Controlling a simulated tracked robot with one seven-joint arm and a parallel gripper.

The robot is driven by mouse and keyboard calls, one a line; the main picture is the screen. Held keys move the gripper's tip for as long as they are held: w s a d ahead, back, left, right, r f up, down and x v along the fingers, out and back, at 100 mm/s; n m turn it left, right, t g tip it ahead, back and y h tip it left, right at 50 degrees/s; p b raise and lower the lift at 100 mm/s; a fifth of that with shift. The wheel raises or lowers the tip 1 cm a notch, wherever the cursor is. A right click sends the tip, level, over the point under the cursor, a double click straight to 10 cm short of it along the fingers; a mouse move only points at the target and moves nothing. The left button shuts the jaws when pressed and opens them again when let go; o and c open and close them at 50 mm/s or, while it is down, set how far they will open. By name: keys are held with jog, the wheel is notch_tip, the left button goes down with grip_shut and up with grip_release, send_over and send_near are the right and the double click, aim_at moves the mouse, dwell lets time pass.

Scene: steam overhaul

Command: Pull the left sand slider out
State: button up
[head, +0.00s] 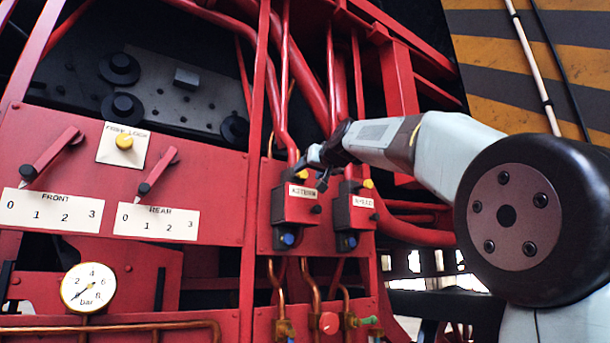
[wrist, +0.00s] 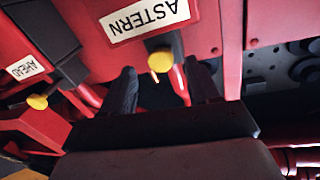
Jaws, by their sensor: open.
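The left sand slider is the red and black box labelled ASTERN (head: 295,203), with a yellow knob (head: 302,174) on top and a blue knob (head: 288,240) below. My gripper (head: 311,172) is open at the top of this box. In the wrist view the dark fingers (wrist: 160,80) stand apart, one on each side of the ASTERN box's yellow knob (wrist: 160,57). I cannot tell whether either finger touches it. The ASTERN label (wrist: 148,16) shows upside down there.
The AHEAD box (head: 353,210) with its own yellow knob (wrist: 37,102) stands close to the right. Red pipes (head: 334,75) run behind my gripper. Lever panels with FRONT (head: 52,208) and REAR (head: 156,222) scales and a gauge (head: 88,287) are at left.

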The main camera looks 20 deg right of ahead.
aim_at(304, 174)
jog(key=shift+w+a, duration=0.15)
jog(key=shift+w, duration=0.8)
jog(key=shift+w+a, duration=0.15)
jog(key=shift+w, duration=0.75)
jog(key=shift+c, duration=0.3)
grip_shut()
